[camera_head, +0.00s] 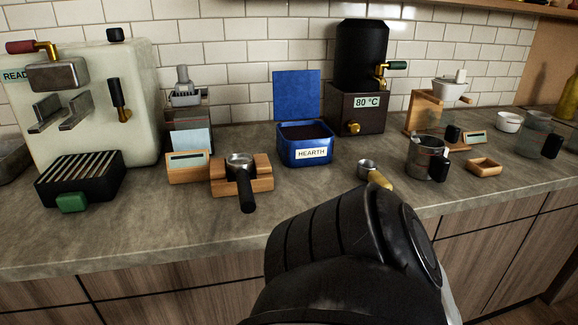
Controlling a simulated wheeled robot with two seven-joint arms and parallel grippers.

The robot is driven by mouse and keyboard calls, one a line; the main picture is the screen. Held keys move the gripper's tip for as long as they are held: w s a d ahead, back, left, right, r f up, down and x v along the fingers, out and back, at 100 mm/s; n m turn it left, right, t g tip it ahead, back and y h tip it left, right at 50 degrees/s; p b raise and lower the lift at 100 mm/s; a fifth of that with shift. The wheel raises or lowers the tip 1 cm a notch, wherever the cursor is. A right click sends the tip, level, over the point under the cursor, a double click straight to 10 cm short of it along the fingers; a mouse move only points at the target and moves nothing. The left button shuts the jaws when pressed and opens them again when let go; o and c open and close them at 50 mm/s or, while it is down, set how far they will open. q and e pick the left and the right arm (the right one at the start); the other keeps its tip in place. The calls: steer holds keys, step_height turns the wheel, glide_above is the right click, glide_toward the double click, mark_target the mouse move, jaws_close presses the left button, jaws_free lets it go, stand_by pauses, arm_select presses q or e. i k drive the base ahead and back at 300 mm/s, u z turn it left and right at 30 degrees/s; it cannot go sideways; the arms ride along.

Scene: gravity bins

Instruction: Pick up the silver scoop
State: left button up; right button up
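The silver scoop (367,167) lies on the grey counter, right of the middle of the head view. It has a small round silver cup and a brass-coloured handle (380,180) that points toward the front edge. A black link of one of my arms rises from the bottom middle, and its upper end comes close to the scoop's handle in the picture. I cannot tell how far apart they are in depth. No fingertips of my left or right gripper show.
The blue HEARTH bin (305,150) stands left of the scoop with its lid up. A dark-handled metal jug (425,160) stands close on the right. A portafilter rests on a wooden stand (262,182) farther left. The 80 °C dispenser (357,110) is behind. Bare counter lies in front of the bin.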

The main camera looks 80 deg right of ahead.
mark_target(367, 171)
steer(key=i, duration=0.1)
steer(key=z, duration=1.75)
